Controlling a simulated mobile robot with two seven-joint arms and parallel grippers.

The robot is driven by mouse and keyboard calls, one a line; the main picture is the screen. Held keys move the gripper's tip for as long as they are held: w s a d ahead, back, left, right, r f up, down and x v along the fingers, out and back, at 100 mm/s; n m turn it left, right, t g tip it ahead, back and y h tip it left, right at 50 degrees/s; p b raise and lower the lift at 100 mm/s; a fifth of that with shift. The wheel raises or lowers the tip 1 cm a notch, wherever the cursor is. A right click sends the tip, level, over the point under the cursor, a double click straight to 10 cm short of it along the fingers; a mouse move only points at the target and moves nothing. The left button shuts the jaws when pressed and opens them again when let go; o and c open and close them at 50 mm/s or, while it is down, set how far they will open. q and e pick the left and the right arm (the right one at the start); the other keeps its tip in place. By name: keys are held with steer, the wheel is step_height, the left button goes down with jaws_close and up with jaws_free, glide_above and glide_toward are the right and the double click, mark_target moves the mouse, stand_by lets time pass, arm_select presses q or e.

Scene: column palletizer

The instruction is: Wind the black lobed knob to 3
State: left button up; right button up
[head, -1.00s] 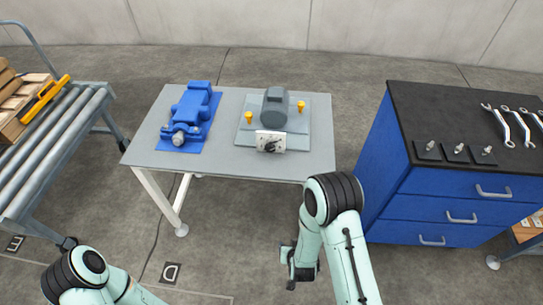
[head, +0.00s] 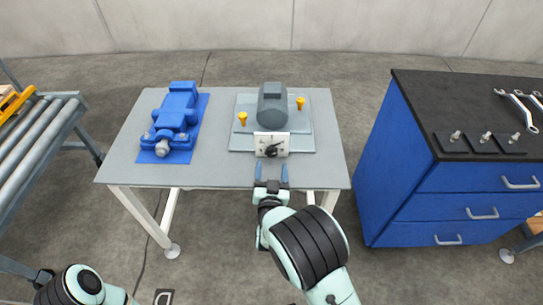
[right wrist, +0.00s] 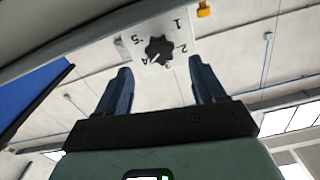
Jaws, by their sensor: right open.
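The black lobed knob (head: 270,150) sits on the white front plate (head: 284,147) of a grey unit on the table. In the right wrist view the knob (right wrist: 158,50) is ringed by the numbers 1 to 5. A pale mark on it seems to lie near the 4, but it is small. My left gripper is out of view; only part of that arm shows.
The grey unit (head: 272,104) has yellow knobs (head: 300,103) at its sides. A blue machine (head: 174,115) stands left on the table (head: 217,170). A blue cabinet (head: 400,180) stands to the right, a roller conveyor (head: 40,135) to the left.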

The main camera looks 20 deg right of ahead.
mark_target(271, 154)
steer(key=x, duration=0.6)
steer(key=c, duration=1.1)
